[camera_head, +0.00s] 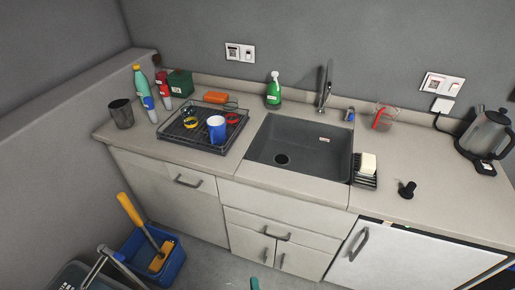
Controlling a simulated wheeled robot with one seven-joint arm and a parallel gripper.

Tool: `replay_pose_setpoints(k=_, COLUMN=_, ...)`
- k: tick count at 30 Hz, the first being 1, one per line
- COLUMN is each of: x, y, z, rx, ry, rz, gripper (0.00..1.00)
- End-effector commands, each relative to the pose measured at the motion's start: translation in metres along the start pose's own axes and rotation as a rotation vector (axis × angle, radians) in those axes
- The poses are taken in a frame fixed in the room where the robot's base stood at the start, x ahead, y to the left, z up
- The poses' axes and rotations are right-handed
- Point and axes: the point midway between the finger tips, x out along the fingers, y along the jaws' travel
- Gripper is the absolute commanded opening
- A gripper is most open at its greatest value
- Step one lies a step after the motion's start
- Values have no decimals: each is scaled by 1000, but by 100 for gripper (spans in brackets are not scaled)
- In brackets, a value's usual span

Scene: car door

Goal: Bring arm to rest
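Neither my arm nor my gripper can be made out in the head view. The task names no other object. The view looks down on a kitchen counter (310,186) with a dark sink (322,167) and a chrome tap (325,86).
A drying tray (176,134) holds a blue mug (217,129). A green spray bottle (273,92) and a kettle (485,135) stand on the counter. On the floor are a blue bucket (172,266) and a grey bin (70,276). A small green thing (254,283) is cut off below.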

Motion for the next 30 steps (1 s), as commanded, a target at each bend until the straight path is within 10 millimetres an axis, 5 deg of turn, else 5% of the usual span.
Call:
replay_pose_setpoints(k=9, x=-100, y=-2, z=11, rx=588, ry=38, rz=63, gripper=68)
replay_pose_setpoints(k=15, x=-150, y=11, z=7, rx=911, ry=66, rz=131, gripper=68)
replay_pose_setpoints(k=21, x=-172, y=21, z=4, rx=1063, ry=86, rz=173, gripper=68)
replay_pose_setpoints(k=30, x=-174, y=21, z=4, rx=1075, ry=88, rz=177, gripper=68)
